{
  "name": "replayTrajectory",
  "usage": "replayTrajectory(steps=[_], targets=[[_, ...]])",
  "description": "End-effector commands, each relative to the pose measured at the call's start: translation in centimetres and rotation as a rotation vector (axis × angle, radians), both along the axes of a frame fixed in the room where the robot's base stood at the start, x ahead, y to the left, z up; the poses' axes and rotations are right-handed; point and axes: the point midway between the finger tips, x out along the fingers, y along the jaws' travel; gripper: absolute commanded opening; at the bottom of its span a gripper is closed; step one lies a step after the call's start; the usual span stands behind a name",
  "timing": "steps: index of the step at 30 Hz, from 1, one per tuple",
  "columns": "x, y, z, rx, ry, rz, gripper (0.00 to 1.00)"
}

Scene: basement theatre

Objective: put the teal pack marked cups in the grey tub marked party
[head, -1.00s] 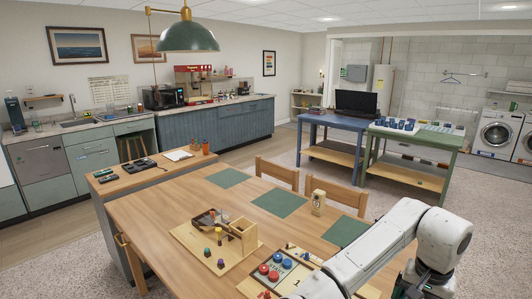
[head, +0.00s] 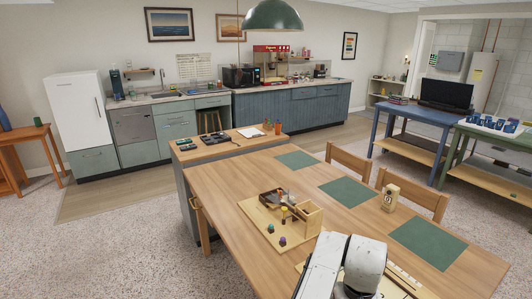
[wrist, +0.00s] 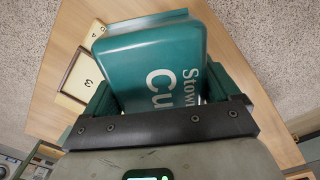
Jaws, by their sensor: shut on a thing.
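The teal pack (wrist: 155,60), with partly visible lettering reading "Cu", fills the middle of the wrist view. My gripper (wrist: 158,98) is shut on it, with a jaw at each side. The table top shows beneath the pack. In the head view my arm reaches in at the bottom, and the gripper and pack are hidden there. I see no grey tub marked party in either view.
The wooden dining table (head: 225,190) fills the front, with green placemats (head: 428,243), a beige carton (head: 390,197) and a wooden game board (head: 262,225). Chairs (head: 348,163) stand along its far side. Open carpet (head: 110,240) lies to the left.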

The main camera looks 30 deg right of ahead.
Motion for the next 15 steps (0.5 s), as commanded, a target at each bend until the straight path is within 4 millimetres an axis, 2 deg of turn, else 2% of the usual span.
replayTrajectory(steps=[1, 6, 9, 15], targets=[[1.2, 2.1, -0.9, 0.002, 0.004, 0.076, 0.49], [4.4, 8.7, -3.5, 0.007, 0.004, 0.301, 0.49], [5.4, 12.3, -5.0, 0.013, 0.005, 0.416, 0.49], [6.3, 17.9, -7.1, 0.022, 0.006, 0.585, 0.49]])
